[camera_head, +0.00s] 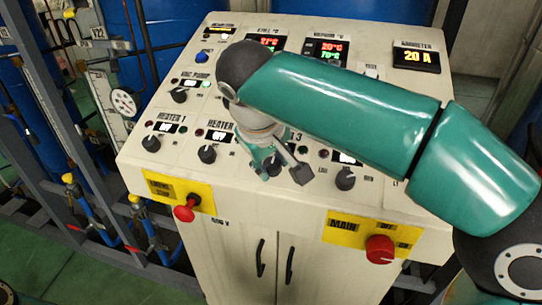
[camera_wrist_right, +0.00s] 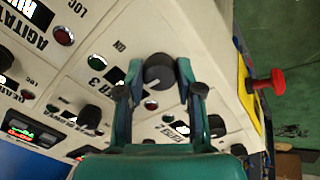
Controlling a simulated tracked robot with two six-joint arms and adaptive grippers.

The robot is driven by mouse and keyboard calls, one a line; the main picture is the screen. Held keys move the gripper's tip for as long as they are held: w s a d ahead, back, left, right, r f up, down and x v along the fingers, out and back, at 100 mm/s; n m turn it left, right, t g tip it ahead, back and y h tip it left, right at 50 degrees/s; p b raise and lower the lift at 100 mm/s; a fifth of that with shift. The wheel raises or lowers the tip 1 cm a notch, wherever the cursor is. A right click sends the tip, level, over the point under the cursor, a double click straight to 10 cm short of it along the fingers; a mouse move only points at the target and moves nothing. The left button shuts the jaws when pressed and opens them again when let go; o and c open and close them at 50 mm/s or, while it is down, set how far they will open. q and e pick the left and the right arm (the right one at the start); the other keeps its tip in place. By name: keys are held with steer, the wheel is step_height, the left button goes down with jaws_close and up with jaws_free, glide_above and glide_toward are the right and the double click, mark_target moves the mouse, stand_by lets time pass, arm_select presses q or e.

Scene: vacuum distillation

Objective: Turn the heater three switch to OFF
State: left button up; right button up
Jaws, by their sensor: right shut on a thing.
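The heater three switch is a dark round knob (camera_wrist_right: 158,72) on the sloped panel, under a label of which "ER 3" can be read in the right wrist view. My right gripper (camera_wrist_right: 160,80) has its two teal fingers on either side of this knob and is shut on it. In the head view my right gripper (camera_head: 284,168) reaches down to the panel and largely hides the knob. The heater three display is partly covered, so its reading cannot be told. My left gripper is not in view.
The heater 1 knob (camera_head: 151,143) and heater 2 knob (camera_head: 207,154) sit left of my gripper; another knob (camera_head: 345,179) sits right. Below are a red emergency stop (camera_head: 184,213) and a red main switch (camera_head: 380,249). Pipes and a metal frame (camera_head: 60,120) stand left of the console.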

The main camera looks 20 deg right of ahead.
steer(key=shift+n, duration=0.4)
steer(key=shift+r, duration=0.1)
steer(key=o, duration=1.2)
steer(key=shift+c, duration=0.2)
steer(key=v, duration=1.1)
steer(key=shift+r, duration=0.4)
steer(key=shift+s+a, duration=0.1)
steer(key=shift+a, duration=0.05)
